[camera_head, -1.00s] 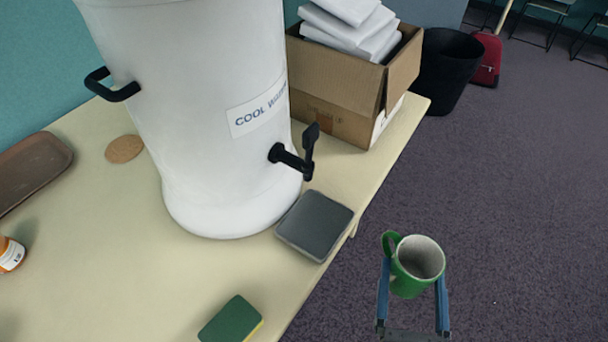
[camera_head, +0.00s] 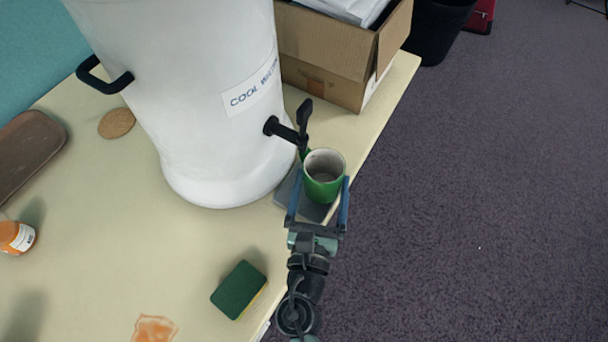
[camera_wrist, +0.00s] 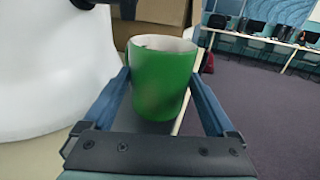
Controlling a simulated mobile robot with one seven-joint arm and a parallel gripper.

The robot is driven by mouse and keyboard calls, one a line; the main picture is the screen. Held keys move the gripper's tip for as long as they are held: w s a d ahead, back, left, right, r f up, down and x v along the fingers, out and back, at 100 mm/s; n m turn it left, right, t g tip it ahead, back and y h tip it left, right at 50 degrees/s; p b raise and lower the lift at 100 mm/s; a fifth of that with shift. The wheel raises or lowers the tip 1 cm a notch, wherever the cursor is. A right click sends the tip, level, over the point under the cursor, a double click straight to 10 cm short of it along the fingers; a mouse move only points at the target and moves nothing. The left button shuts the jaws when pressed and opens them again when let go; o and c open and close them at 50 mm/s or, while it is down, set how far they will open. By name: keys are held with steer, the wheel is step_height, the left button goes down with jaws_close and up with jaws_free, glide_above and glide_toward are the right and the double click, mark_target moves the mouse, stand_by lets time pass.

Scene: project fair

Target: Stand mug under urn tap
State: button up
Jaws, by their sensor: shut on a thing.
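The green mug (camera_head: 324,178), white inside, is upright between the blue fingers of my gripper (camera_head: 318,200), which is shut on it. It also fills the middle of the wrist view (camera_wrist: 162,82). The white urn (camera_head: 190,100), labelled "COOL WATER", stands on the table. Its black tap (camera_head: 287,131) sticks out toward the mug, which is just in front of and right of the spout. The dark grey drip mat (camera_head: 286,190) lies below the tap, partly hidden by mug and gripper. I cannot tell whether the mug touches the mat.
A cardboard box (camera_head: 325,60) of papers stands behind the tap. A green sponge (camera_head: 238,289), an orange stain (camera_head: 154,328), an orange bottle (camera_head: 16,237), a cork coaster (camera_head: 117,124) and a brown tray (camera_head: 28,155) are on the table (camera_head: 130,240). Its edge runs close right of the mug.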

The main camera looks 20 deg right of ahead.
steer(key=w+a, duration=0.2)
steer(key=w, duration=0.1)
steer(key=shift+a+f, duration=0.2)
steer(key=shift+f, duration=0.15)
steer(key=shift+d+f, duration=0.1)
steer(key=shift+f, duration=0.25)
steer(key=shift+f, duration=0.25)
steer(key=o, duration=1.5)
steer(key=shift+r, duration=0.15)
